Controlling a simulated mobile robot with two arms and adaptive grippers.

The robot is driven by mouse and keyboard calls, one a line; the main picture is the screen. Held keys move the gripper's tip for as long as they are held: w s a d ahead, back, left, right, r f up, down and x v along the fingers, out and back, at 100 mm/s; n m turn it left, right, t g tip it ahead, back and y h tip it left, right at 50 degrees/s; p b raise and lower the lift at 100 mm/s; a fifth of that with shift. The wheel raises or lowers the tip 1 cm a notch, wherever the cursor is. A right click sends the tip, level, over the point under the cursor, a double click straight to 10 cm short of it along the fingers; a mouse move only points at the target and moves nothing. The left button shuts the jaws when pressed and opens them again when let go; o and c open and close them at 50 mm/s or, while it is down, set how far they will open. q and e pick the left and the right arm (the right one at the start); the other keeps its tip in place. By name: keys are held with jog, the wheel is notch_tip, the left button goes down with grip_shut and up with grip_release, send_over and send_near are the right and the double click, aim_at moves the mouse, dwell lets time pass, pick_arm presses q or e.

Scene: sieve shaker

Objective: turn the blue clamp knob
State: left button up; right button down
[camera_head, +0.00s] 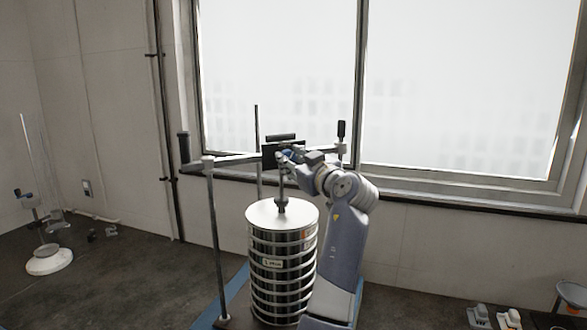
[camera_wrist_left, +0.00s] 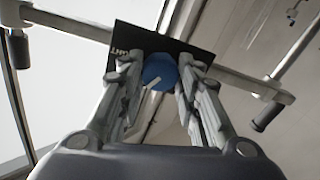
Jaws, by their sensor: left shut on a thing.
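The blue clamp knob (camera_wrist_left: 159,72) shows in the left wrist view, with a white mark on its face. It sits in front of a black plate (camera_wrist_left: 112,42) on the shaker's crossbar. My left gripper (camera_wrist_left: 162,78) is shut on the knob, one finger on each side of it. In the head view, my left gripper (camera_head: 288,158) is at the crossbar above the sieve stack, and it mostly hides the knob. The steel sieve stack (camera_head: 282,262) stands upright below, with a clamp rod on its lid. My right gripper is not in view.
The crossbar has black handles at its left end (camera_head: 184,147) and right end (camera_head: 341,130). An upright post (camera_head: 215,240) stands left of the stack. A stand with a white base (camera_head: 49,259) is at the far left.

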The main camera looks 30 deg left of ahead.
pick_arm(q)
jog(key=m, duration=0.4)
jog(key=m+b, duration=0.1)
jog(key=shift+a+r+m+t, duration=0.1)
jog(key=shift+r+m+t, duration=0.2)
jog(key=shift+m, duration=0.1)
jog(key=m, duration=0.3)
jog(key=shift+m, duration=0.3)
jog(key=shift+m+p, duration=0.6)
jog(key=shift+m, duration=1)
jog(key=shift+t, duration=0.3)
jog(key=o, duration=1)
jog(key=shift+o, duration=0.4)
jog(key=shift+f, duration=0.2)
jog(key=shift+a, duration=0.1)
jog(key=r+v, duration=0.1)
jog(key=v, duration=1.1)
jog(key=shift+f, duration=0.45)
jog(key=shift+c, duration=0.2)
